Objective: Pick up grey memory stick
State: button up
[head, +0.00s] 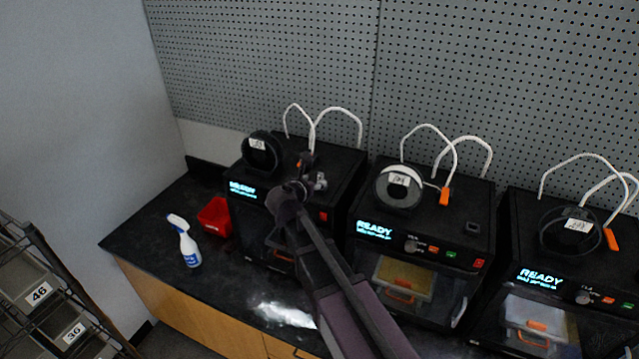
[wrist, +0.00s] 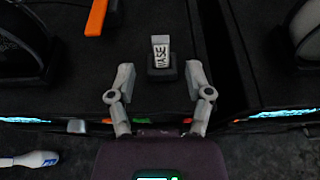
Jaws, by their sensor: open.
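The grey memory stick (wrist: 161,48) stands upright in a small black holder (wrist: 161,68) on top of the left printer, near its right edge. It has dark lettering on its face. My gripper (wrist: 160,80) is open and empty, with its two fingers on either side of the stick's line and the stick just beyond the fingertips, apart from them. In the head view my gripper (head: 309,173) is over the left printer (head: 335,160); I cannot make out the stick there, as the gripper and arm cover that area.
An orange-tipped white tube (wrist: 97,18) and a black spool (head: 262,152) are left of the gripper. A second printer (head: 440,205) with a spool (head: 398,187) stands to the right across a narrow gap. A spray bottle (head: 187,245) and red bin (head: 215,217) are on the counter.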

aim_at(320, 178)
jog(key=shift+w, duration=0.1)
jog(key=shift+b+x, duration=0.95)
jog(key=shift+x, duration=1.6)
jog(key=shift+d+f, duration=0.1)
jog(key=c, duration=0.9)
